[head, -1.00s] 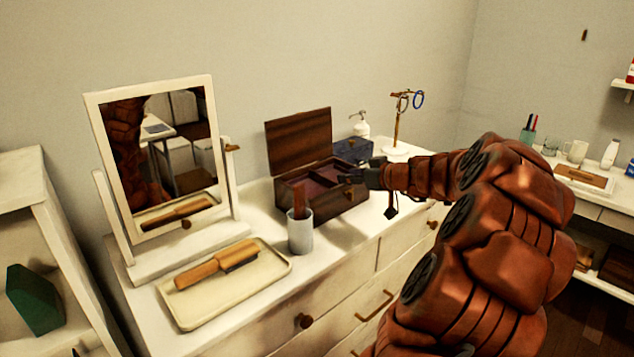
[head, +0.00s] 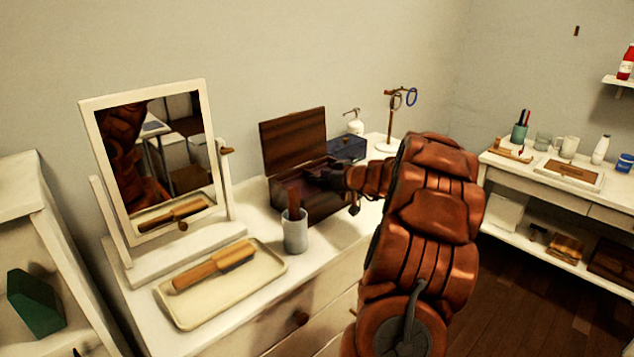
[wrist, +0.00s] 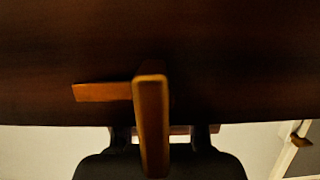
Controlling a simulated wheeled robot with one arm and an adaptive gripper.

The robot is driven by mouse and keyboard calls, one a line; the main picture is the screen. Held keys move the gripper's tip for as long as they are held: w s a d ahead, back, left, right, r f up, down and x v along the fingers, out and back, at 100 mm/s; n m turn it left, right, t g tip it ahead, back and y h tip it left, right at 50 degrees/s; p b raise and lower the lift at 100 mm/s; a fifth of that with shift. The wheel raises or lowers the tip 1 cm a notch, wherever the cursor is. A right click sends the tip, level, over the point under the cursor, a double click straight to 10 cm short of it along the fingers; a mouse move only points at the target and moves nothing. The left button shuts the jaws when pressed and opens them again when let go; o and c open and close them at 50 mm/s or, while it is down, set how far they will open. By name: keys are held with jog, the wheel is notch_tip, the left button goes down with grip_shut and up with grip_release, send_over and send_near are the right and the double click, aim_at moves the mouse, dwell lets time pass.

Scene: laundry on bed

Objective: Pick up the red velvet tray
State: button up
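The dark wooden box (head: 318,205) stands on the white dresser with its lid (head: 293,142) raised. The red velvet tray shows inside the box in the earlier head view; now my gripper and the shadow hide most of it, and I cannot make it out clearly. My gripper (head: 328,175) reaches into the open box from the right. In the wrist view, the two dark fingers (wrist: 163,135) stand apart. An orange-brown wooden piece (wrist: 151,120) with a side bar crosses in front of them. I cannot tell what it belongs to.
A grey cup (head: 295,232) with a brown handle stands in front of the box. A cream tray (head: 225,290) with a brush and a tilting mirror (head: 148,150) are to the left. A blue box (head: 346,148), a white pump bottle (head: 355,124) and a ring stand (head: 391,120) are behind.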

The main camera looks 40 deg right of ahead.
jog(key=shift+w+f, duration=0.1)
jog(key=shift+w, duration=0.15)
jog(key=shift+c, duration=0.2)
grip_shut()
